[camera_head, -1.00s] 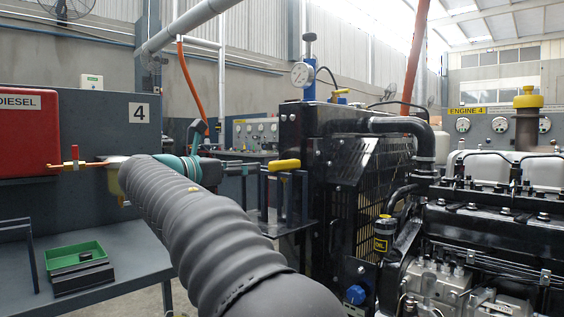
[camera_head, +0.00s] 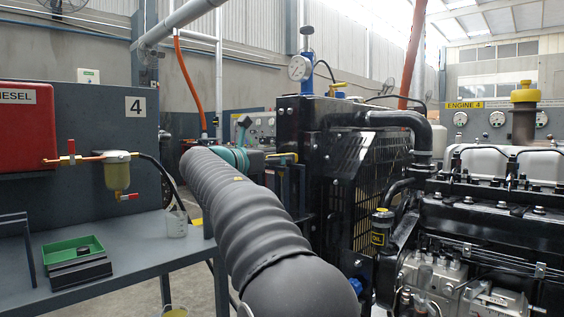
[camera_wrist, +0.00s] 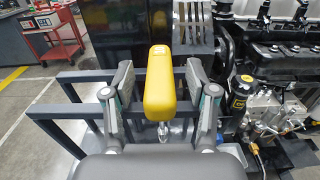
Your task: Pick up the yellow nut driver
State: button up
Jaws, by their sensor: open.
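The yellow nut driver (camera_wrist: 158,82) has a thick yellow handle and a metal shaft below it. In the wrist view it is in the middle, between the two fingers of my gripper (camera_wrist: 158,66). The gripper is open, with a visible gap on each side of the handle. In the head view my arm and gripper (camera_head: 250,155) cover most of the driver; only a little yellow shows beside the gripper. A dark metal frame (camera_wrist: 72,76) stands around and under the driver. How the shaft's lower end sits is hidden.
A black radiator with a mesh guard (camera_head: 370,180) and the engine (camera_head: 470,220) stand close on the right. On the left is a grey bench (camera_head: 130,250) with a green tray (camera_head: 50,248), a beaker (camera_head: 176,222) and a fuel filter (camera_head: 117,172). A red trolley (camera_wrist: 52,36) stands farther back.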

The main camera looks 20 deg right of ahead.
jog(key=shift+x, duration=0.85)
grip_shut()
